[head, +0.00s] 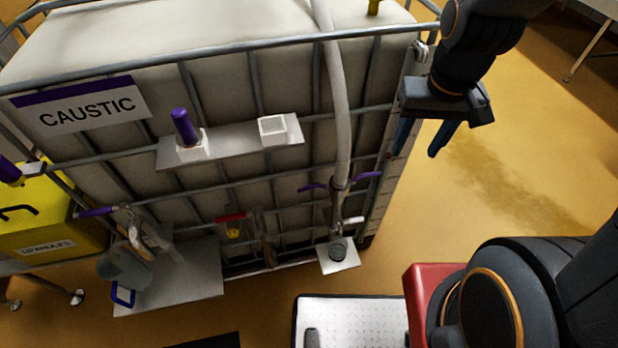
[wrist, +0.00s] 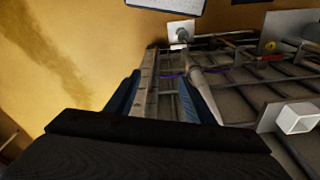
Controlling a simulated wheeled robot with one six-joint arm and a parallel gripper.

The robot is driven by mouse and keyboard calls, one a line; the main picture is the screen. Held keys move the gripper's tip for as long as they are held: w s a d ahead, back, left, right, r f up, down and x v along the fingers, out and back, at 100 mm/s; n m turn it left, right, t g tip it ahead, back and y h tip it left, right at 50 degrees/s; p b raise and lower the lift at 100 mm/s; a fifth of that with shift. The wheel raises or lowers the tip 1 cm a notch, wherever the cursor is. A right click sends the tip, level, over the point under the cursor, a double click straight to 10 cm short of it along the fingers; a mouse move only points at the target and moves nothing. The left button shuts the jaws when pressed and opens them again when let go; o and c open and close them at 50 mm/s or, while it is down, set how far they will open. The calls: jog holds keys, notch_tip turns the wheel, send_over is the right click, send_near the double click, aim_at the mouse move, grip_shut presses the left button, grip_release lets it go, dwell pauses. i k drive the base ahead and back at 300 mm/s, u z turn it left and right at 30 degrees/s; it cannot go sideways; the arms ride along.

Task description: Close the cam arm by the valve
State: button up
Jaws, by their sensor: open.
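A pale hose (head: 338,110) runs down the front of the caged tank to a coupling (head: 338,192) near its lower right. Two purple cam arms stick out sideways there, a left one (head: 312,187) and a right one (head: 368,176). A pale lever (head: 352,220) shows just below, by the outlet. In the wrist view the coupling (wrist: 194,74) and some purple (wrist: 172,75) are small and partly behind a finger. My gripper (head: 421,140) is open and empty, above and right of the coupling, by the cage's right corner. Its blue fingers frame the corner post in the wrist view (wrist: 160,92).
The tank cage (head: 250,48) has metal bars and a "CAUSTIC" sign (head: 88,105). A shelf (head: 230,142) holds a purple-handled item (head: 184,128) and a white square holder (head: 272,130). A yellow container (head: 45,225) stands left.

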aim_at(315, 184)
jog(key=u, duration=2.3)
jog(key=k, duration=1.15)
jog(key=z, duration=1.65)
jog(key=i, duration=0.5)
jog(key=u, duration=0.05)
